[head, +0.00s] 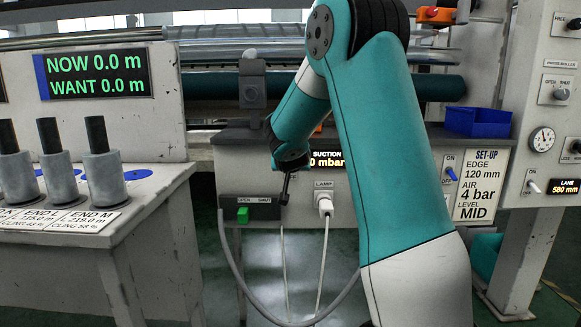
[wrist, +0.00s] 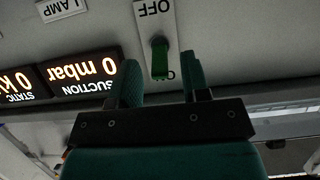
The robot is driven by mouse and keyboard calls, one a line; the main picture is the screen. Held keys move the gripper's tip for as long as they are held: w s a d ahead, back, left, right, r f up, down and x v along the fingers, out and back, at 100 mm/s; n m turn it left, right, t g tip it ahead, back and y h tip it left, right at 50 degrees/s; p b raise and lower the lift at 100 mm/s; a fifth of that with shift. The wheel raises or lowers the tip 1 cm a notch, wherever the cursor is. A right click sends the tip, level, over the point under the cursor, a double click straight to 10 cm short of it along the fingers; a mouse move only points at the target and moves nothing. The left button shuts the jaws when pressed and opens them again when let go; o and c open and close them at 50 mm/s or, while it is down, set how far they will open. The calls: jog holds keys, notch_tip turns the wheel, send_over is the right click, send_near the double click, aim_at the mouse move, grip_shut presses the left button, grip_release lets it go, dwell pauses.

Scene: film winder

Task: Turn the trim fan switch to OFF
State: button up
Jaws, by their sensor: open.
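The green switch lever (wrist: 159,60) sits on a white plate (wrist: 152,22) marked OFF, seen upside down in the wrist view. The switch's name label is out of sight. My gripper (wrist: 161,66) is open and empty; its two teal fingers stand on either side of the lever in the picture. I cannot tell whether they touch it. In the head view my arm's end is at the panel left of the suction display (head: 328,160), and the switch cannot be made out.
A lamp plug (head: 325,205) with a hanging cable is right of my wrist. A green OPEN/SHUT switch (head: 243,215) is lower left. Blue switches (head: 450,174) and a blue bin (head: 478,122) are right of my arm. A table with several black-topped posts (head: 98,135) is at left.

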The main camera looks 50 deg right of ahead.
jog(key=shift+w+d+f, duration=0.15)
jog(key=shift+w+d, duration=0.05)
jog(key=shift+d, duration=0.1)
